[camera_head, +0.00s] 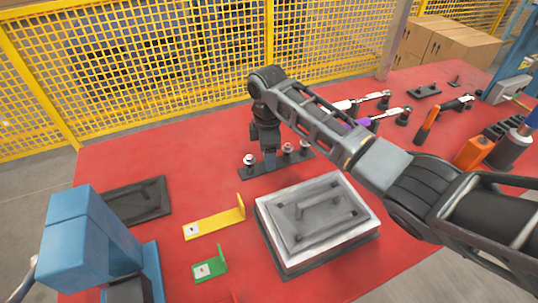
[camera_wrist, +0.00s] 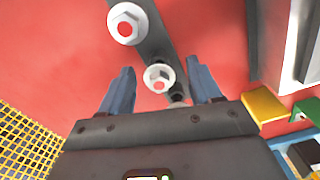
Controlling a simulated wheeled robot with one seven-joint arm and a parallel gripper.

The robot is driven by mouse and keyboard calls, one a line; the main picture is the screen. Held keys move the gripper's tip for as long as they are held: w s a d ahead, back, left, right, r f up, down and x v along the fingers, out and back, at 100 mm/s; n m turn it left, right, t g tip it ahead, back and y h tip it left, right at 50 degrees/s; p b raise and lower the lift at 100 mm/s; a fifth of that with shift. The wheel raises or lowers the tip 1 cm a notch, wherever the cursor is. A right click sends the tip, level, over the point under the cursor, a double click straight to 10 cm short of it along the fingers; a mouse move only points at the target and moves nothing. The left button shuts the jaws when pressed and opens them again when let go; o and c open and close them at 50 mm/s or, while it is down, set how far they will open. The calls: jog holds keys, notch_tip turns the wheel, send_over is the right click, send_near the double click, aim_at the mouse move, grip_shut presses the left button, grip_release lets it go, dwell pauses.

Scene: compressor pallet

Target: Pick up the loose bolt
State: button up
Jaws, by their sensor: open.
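A dark strip (camera_head: 262,171) lies on the red table and carries upright bolts with pale heads: one at its left end (camera_head: 249,160) and two toward its right end (camera_head: 288,148). My gripper (camera_head: 270,162) points down over the strip between them. In the wrist view my gripper (camera_wrist: 161,84) is open, with one blue-grey finger on each side of a bolt with a pale flanged head (camera_wrist: 159,77). No contact shows. A second bolt (camera_wrist: 127,25) stands farther along the strip (camera_wrist: 152,40). I cannot tell which bolt is loose.
A grey plate block (camera_head: 325,180) stands right of centre. Yellow (camera_head: 215,225) and green (camera_head: 210,268) brackets lie in front. A blue machine (camera_head: 85,245) is at the left. Tools (camera_head: 405,115) lie at the right. A yellow mesh fence (camera_head: 180,65) runs behind the table.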

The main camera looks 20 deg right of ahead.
jog(key=shift+c, duration=0.3)
jog(key=c, duration=1)
